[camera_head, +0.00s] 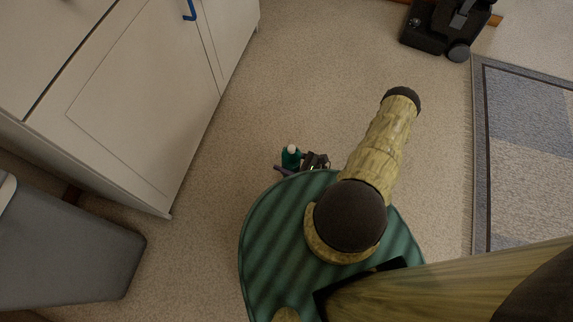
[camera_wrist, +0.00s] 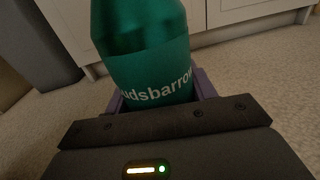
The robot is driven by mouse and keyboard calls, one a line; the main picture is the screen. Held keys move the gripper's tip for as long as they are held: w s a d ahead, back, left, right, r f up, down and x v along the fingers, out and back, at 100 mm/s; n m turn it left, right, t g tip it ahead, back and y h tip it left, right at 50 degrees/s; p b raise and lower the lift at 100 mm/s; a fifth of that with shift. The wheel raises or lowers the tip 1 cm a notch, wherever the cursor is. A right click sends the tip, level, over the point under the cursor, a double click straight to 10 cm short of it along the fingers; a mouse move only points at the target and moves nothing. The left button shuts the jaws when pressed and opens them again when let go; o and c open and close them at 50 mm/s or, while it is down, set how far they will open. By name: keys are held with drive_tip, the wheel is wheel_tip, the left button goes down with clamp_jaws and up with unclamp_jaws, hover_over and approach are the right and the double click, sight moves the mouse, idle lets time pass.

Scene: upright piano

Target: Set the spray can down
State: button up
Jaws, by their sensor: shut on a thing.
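The spray can (camera_wrist: 150,60) is teal-green with white lettering and fills the upper middle of the wrist view. In the head view the can (camera_head: 291,158) shows small, with a white top, just past the edge of my green round base. My gripper (camera_wrist: 160,95) has purple fingers on either side of the can and is shut on it. In the head view my gripper (camera_head: 285,170) is partly hidden by my own body and arm. The can looks roughly upright. I cannot tell how high its bottom is above the floor.
A white cabinet (camera_head: 140,95) with a blue handle (camera_head: 189,10) stands at the left. A grey padded seat (camera_head: 65,250) is at the lower left. A black wheeled device (camera_head: 440,30) and a patterned rug (camera_head: 525,150) lie at the right. The carpet (camera_head: 270,90) ahead is clear.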

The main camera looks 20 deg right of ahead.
drive_tip(key=shift+f+b, duration=1.15)
drive_tip(key=shift+f, duration=0.7)
drive_tip(key=shift+f, duration=0.15)
drive_tip(key=o, duration=1.4)
